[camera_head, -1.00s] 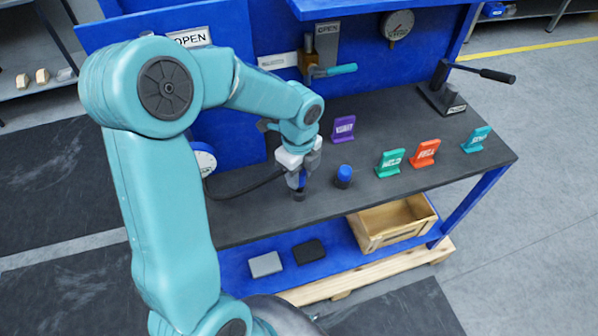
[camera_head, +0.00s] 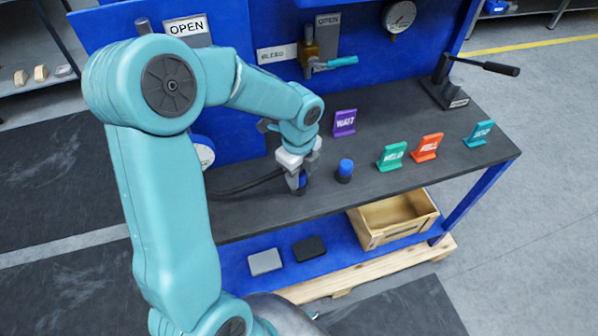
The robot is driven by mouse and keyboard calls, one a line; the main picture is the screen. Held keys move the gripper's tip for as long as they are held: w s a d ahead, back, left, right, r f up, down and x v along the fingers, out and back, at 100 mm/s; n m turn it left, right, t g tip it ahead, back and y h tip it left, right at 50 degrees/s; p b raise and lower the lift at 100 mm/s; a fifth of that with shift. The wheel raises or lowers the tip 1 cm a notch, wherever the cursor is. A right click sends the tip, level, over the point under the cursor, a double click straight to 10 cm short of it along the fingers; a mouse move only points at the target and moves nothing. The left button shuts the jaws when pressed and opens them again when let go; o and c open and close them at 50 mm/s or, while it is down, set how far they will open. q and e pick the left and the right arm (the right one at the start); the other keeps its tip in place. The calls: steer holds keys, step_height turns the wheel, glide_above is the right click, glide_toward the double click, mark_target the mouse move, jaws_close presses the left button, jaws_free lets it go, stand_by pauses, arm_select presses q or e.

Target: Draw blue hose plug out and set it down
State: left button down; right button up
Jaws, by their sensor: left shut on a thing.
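My left gripper (camera_head: 299,181) is pointed down over the front part of the dark bench top (camera_head: 440,176), with its arm coming from the left. It is shut on the blue hose plug (camera_head: 303,181), of which only a little blue shows between the fingers. A dark hose (camera_head: 245,187) runs to the gripper from the left. A dark part shows just under the fingertips; I cannot tell whether the plug touches the bench or a socket there. A short black fitting with a blue top (camera_head: 345,168) stands upright just right of the gripper. My right gripper is not in view.
Purple (camera_head: 344,123), green (camera_head: 391,157), orange (camera_head: 427,147) and teal (camera_head: 479,134) sign stands are on the bench. A black lever (camera_head: 449,92) stands at back right. A teal-handled valve (camera_head: 320,63) is on the blue panel. A wooden crate (camera_head: 395,219) sits on the lower shelf.

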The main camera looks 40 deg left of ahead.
arm_select(q)
steer(key=shift+f, duration=0.2)
steer(key=c, duration=0.7)
jaws_free()
steer(key=shift+r, duration=0.1)
step_height(320, 180, up, 16)
steer(key=shift+r+p, duration=0.15)
steer(key=shift+p, duration=0.25)
steer(key=shift+s, duration=0.1)
